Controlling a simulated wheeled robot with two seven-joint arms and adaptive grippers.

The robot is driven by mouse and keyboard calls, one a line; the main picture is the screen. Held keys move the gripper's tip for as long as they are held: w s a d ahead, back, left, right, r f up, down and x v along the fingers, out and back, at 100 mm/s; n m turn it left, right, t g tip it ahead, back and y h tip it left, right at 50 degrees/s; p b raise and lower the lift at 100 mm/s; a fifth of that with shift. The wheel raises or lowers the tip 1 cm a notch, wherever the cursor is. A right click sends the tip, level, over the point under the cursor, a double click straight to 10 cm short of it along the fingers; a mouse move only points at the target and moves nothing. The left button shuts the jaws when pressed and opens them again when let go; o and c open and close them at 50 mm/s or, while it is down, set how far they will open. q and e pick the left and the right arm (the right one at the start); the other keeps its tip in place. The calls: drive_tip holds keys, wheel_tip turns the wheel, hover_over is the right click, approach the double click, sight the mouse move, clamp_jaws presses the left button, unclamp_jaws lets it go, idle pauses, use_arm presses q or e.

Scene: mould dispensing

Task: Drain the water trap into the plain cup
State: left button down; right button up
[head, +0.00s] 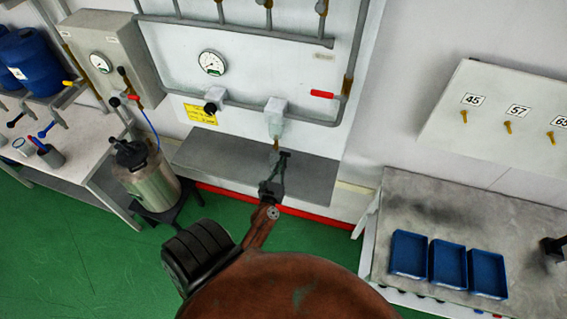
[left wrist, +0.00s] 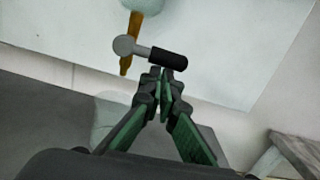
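The water trap (head: 275,118) is a pale block and bowl on the wall panel's pipe, with a brass drain (head: 275,142) below. In the left wrist view the brass drain (left wrist: 127,62) carries a grey knob and a black-sleeved lever (left wrist: 168,60). My left gripper (head: 280,157) is just below the drain. Its fingertips (left wrist: 163,80) are together at the lever's near side; contact is unclear. A pale shape (left wrist: 108,115) shows behind the fingers; I cannot tell whether it is a cup. A pale cup (head: 20,146) stands on the left table. My right gripper is out of view.
A grey ledge (head: 215,160) runs below the panel. A steel canister (head: 145,180) stands left of it. A grey holder (head: 50,157) with coloured handles is on the left table. Several blue trays (head: 447,263) lie on the right bench (head: 430,205).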

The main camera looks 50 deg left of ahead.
use_arm(q)
wheel_tip(320, 180, down, 5)
drive_tip(key=b, duration=0.5)
drive_tip(key=b+v, duration=0.2)
drive_tip(key=v, duration=0.8)
drive_tip(key=shift+s+d+r, duration=0.3)
drive_tip(key=shift+r, duration=0.25)
